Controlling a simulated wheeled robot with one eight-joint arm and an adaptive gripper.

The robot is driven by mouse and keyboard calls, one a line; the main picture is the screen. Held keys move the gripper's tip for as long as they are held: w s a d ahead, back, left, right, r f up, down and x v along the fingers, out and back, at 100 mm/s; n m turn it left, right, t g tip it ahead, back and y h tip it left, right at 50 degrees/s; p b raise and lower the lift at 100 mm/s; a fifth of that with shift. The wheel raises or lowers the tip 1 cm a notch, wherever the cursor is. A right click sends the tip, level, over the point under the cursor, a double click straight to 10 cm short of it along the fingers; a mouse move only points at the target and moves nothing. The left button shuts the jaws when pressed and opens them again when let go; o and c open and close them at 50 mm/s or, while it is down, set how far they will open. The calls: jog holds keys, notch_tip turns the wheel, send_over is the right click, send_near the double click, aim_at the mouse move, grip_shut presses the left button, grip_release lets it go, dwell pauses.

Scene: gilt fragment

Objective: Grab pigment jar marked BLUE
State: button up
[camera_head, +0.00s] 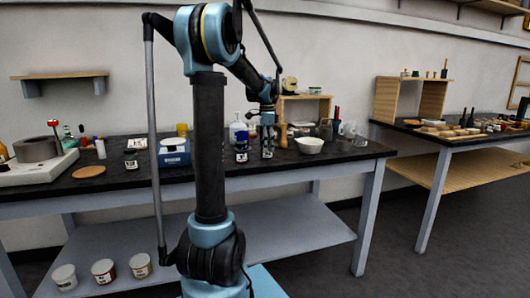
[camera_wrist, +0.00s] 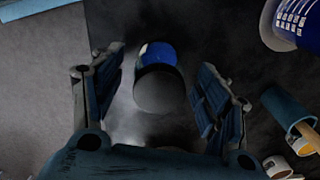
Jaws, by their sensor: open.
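My gripper (camera_wrist: 161,62) is open in the wrist view, with one finger on each side of a round jar-like thing (camera_wrist: 157,88). Its far part is bright blue and its near part is grey; no marking on it can be read. Clear gaps show between it and both fingers. The lettering is too small to read, and I cannot tell whether this is the same jar.
A blue-and-white device (camera_head: 174,153) stands left on the dark bench (camera_head: 110,182). A white bowl (camera_head: 309,146) stands close on the right, with a wooden box (camera_head: 305,106) behind. In the wrist view a teal cup-like thing (camera_wrist: 287,107) lies right of the fingers.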

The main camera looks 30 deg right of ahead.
jog(key=shift+f, duration=1.65)
jog(key=c, duration=1.3)
jog(key=shift+o, duration=0.2)
